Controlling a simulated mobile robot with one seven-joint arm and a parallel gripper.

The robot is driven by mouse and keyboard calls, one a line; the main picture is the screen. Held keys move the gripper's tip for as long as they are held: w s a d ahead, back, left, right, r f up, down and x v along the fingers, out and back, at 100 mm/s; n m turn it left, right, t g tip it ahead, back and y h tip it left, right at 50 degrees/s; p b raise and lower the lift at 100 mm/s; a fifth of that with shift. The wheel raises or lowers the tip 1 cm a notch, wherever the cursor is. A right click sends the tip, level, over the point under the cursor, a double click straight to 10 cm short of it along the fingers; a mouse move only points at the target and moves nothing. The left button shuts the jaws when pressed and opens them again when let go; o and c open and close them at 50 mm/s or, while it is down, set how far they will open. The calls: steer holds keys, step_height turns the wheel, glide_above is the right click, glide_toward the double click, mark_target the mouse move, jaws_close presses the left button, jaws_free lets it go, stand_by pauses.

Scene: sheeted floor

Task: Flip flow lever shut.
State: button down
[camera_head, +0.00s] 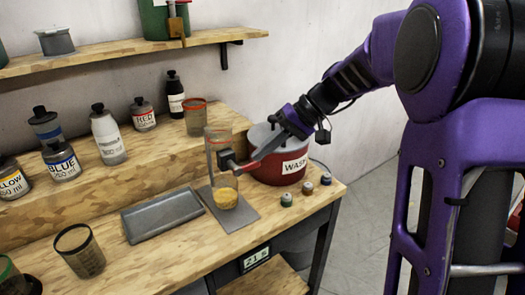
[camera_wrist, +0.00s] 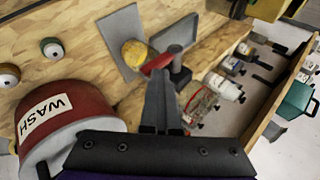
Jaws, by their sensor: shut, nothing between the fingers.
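A clear cup with yellow contents (camera_head: 225,192) stands below the valve. In the wrist view the red lever (camera_wrist: 158,65) lies just beyond the fingertips, beside the dark valve (camera_wrist: 177,67). My gripper (camera_wrist: 161,78) is shut and empty, close to the lever. I cannot tell whether they touch. In the head view the fingertips are not clearly seen.
A red WASH pot (camera_head: 280,170) stands just right of the valve. The cup rests on a grey plate (camera_head: 242,214), with a grey tray (camera_head: 172,213) to its left. Several small capped items (camera_head: 286,199) sit at the front right. Bottles (camera_head: 108,136) line the raised ledge behind.

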steer(key=shift+d+f, duration=0.25)
steer(key=shift+f, duration=0.1)
steer(key=w+p+v, duration=0.1)
steer(key=p+v, duration=0.2)
steer(key=v, duration=0.9)
steer(key=shift+w+r, duration=0.15)
steer(key=shift+r, duration=0.15)
steer(key=shift+d, duration=0.1)
